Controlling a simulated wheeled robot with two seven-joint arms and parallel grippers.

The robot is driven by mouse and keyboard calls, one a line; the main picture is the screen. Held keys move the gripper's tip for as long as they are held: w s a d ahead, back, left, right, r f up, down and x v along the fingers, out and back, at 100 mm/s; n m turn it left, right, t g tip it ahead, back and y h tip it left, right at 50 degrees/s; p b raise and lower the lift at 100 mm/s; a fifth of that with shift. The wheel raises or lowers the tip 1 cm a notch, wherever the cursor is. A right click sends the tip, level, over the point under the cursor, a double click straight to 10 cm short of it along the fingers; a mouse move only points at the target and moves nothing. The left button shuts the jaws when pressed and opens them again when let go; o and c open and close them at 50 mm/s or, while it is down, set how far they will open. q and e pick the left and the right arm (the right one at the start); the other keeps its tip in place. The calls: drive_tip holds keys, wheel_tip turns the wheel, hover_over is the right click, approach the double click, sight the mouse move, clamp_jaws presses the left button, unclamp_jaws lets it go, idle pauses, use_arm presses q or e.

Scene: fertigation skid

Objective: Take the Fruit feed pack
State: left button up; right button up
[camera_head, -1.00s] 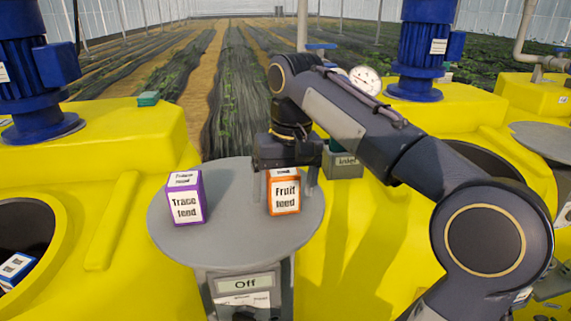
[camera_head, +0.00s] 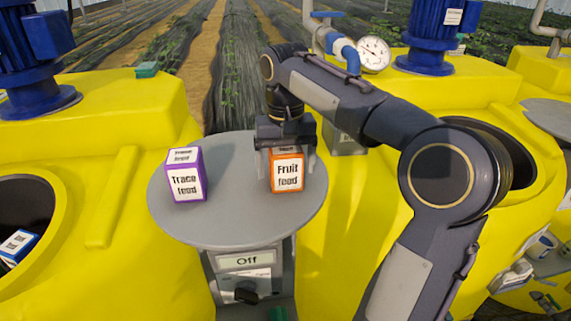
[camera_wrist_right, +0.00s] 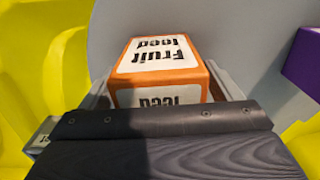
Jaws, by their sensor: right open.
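The Fruit feed pack (camera_head: 287,172), an orange box with white labels, stands upright on the round grey table (camera_head: 230,226), right of its middle. My right gripper (camera_head: 287,156) is open and comes down over the pack from behind, with a finger on either side of it. In the right wrist view the pack (camera_wrist_right: 160,62) lies between the finger tips, its near lower part hidden by the gripper body. I cannot tell whether the fingers touch it. My left gripper is not in view.
A purple Trace feed pack (camera_head: 186,178) stands on the same table to the left. Yellow tanks (camera_head: 90,115) with open mouths flank the table. A blue-edged pack (camera_head: 17,246) lies in the left tank opening. A pressure gauge (camera_head: 374,54) rises behind my right arm.

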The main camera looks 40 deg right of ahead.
drive_tip(key=c, duration=1.3)
drive_tip(key=shift+r, duration=0.1)
